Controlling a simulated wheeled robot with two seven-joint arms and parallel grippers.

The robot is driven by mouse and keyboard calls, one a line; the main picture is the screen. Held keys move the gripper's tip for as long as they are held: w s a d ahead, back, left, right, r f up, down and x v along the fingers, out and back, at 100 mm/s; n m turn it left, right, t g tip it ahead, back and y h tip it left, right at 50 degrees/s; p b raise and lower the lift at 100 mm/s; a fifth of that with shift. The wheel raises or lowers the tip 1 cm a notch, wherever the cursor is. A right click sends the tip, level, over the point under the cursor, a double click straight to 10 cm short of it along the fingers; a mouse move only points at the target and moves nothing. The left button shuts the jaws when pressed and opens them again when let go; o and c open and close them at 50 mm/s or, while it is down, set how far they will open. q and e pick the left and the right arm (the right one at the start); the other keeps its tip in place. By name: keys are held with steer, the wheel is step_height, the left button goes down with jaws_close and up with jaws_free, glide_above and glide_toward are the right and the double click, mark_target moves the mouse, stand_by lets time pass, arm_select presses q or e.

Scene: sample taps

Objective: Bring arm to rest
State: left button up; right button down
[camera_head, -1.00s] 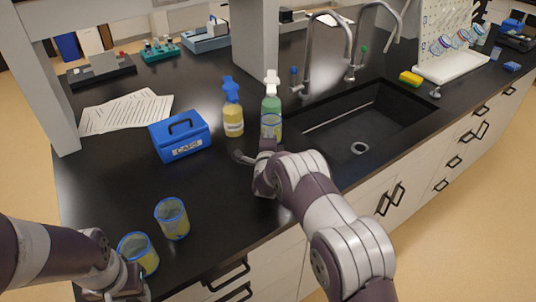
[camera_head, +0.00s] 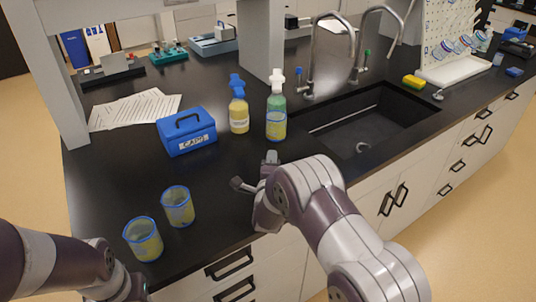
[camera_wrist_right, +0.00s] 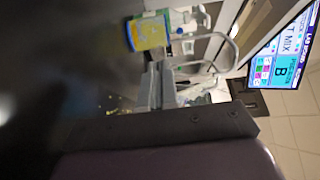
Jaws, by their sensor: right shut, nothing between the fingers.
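My right gripper (camera_head: 271,158) is shut and empty above the front of the black counter, left of the sink. In the right wrist view its fingers (camera_wrist_right: 155,86) are together. A blue-rimmed beaker (camera_head: 276,126) with a yellow label stands beyond it, in front of a green bottle; this beaker also shows in the right wrist view (camera_wrist_right: 148,33), apart from the fingers. My left gripper (camera_head: 132,288) is at the bottom left edge, mostly hidden; its jaws cannot be made out. Two more beakers, one nearer (camera_head: 144,239) and one farther (camera_head: 178,206), stand near it on the counter.
A blue CAPS box (camera_head: 187,135), a yellow bottle with a blue top (camera_head: 239,112) and the green bottle (camera_head: 277,90) stand behind. The black sink (camera_head: 375,125) with tall taps is at right. Bare counter (camera_head: 120,180) lies at left.

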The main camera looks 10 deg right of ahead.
steer(key=shift+n, duration=0.3)
steer(key=s+n+g+y, duration=0.1)
steer(key=n, duration=0.1)
steer(key=s+r+n+g+y+p, duration=0.1)
steer(key=n+g, duration=0.1)
steer(key=s+a+n+g+y+p, duration=0.1)
steer(key=s+n, duration=0.1)
steer(key=shift+r+n+g+y, duration=0.15)
steer(key=shift+n+g+y, duration=0.15)
steer(key=shift+n, duration=0.1)
steer(key=s+n+g, duration=0.1)
steer(key=s, duration=0.1)
steer(key=s+n+g+y, duration=0.1)
steer(key=s+n, duration=0.1)
steer(key=s+n+g+p, duration=0.1)
steer(key=s, duration=0.2)
steer(key=shift+a+r+n+g, duration=0.1)
steer(key=shift+r+n+g, duration=0.05)
steer(key=shift+n+g, duration=0.2)
steer(key=s+d+n+g+p, duration=0.1)
steer(key=s+n+g, duration=0.6)
steer(key=s, duration=1.5)
steer(key=shift+s+d+r+n+g, duration=0.2)
steer(key=shift+s+d+n+g, duration=0.15)
steer(key=shift+d+n, duration=0.6)
steer(key=shift+a, duration=0.25)
